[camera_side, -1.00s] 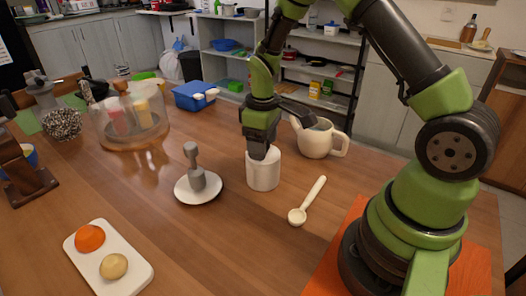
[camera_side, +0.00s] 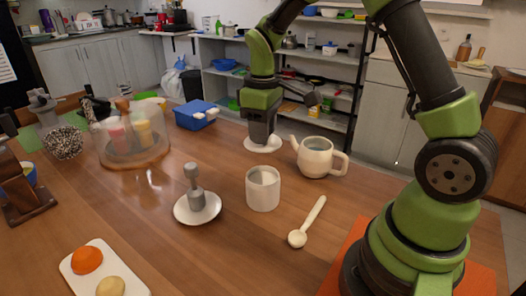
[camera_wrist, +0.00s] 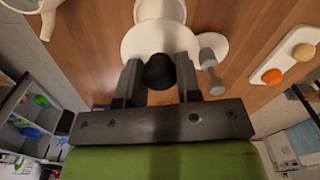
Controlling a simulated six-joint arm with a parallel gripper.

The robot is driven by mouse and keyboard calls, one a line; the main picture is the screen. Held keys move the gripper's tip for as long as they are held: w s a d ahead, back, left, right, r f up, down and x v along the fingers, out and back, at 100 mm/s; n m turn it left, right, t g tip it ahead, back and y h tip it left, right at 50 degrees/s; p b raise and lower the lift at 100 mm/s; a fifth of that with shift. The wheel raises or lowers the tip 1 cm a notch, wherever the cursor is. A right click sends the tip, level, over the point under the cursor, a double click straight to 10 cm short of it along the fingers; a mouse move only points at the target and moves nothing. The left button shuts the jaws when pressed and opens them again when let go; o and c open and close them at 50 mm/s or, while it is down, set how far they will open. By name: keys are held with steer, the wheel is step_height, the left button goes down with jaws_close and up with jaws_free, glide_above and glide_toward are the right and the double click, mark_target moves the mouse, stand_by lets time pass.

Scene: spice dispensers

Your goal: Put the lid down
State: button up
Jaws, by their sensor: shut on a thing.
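The white round lid (camera_side: 262,144) is below my gripper (camera_side: 261,136) in the side view, behind the canister and left of the teapot. In the wrist view my gripper (camera_wrist: 160,82) is shut on the lid's dark knob (camera_wrist: 159,70), with the lid's white disc (camera_wrist: 140,42) beyond the fingers. The white canister (camera_side: 263,190) stands upright and uncovered on the table. Its top also shows at the upper edge of the wrist view (camera_wrist: 160,10). I cannot tell whether the lid touches the table.
A cream teapot (camera_side: 316,158) stands close to the lid's right. A white spoon (camera_side: 308,222), a saucer (camera_side: 208,215) with a grey tool (camera_side: 195,190), and a round tray (camera_side: 150,158) with spice dispensers are on the table. A blue box (camera_side: 194,115) is at the back left.

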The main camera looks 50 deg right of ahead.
steer(key=s+a+f+n, duration=0.2)
steer(key=s+a+n, duration=0.1)
steer(key=a+n, duration=0.5)
steer(key=s+a+f+n, duration=0.3)
steer(key=a+n, duration=0.4)
steer(key=n, duration=0.2)
steer(key=shift+n, duration=0.5)
steer(key=f, duration=0.5)
steer(key=shift+s+a, duration=0.3)
steer(key=shift+a, duration=0.1)
steer(key=shift+f, duration=2.6)
steer(key=shift+f, duration=0.15)
steer(key=o, duration=0.9)
steer(key=shift+o, duration=0.2)
